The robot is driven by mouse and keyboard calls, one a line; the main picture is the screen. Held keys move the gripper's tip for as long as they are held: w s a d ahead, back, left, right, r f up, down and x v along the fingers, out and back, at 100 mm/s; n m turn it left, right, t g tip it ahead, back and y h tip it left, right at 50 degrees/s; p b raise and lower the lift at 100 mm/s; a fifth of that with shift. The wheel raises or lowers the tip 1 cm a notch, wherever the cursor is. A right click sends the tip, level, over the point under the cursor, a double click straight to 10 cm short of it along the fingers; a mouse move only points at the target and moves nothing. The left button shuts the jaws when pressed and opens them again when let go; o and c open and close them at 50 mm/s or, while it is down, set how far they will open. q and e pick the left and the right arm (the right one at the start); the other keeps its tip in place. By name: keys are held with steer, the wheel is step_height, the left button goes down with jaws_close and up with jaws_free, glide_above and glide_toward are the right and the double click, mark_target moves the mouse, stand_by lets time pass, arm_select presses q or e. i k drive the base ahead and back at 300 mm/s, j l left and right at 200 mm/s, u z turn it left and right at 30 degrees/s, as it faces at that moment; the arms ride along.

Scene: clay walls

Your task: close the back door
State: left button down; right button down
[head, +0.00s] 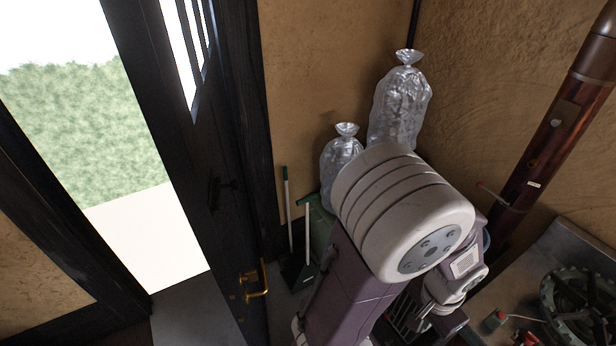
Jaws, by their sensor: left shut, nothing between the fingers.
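The back door (190,165) is a dark, nearly black door with narrow glazed panes near its top. It stands open, seen at a steep angle, with the bright outdoors showing through the doorway (130,225) to its left. A brass handle (258,281) sits low on the door in the picture. My left gripper (428,318) is small in the lower middle, partly hidden by my arm. It is shut and empty, to the right of the door and apart from the handle. My right gripper does not show.
Two clear bags (400,105) stand in the corner by the clay wall (310,70). A green dustpan (318,235) and a long-handled tool (287,205) stand between the door and my arm. A stove burner (580,300) and a dark red pipe (550,130) are at right.

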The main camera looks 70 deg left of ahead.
mark_target(167, 49)
steer(key=u, duration=3)
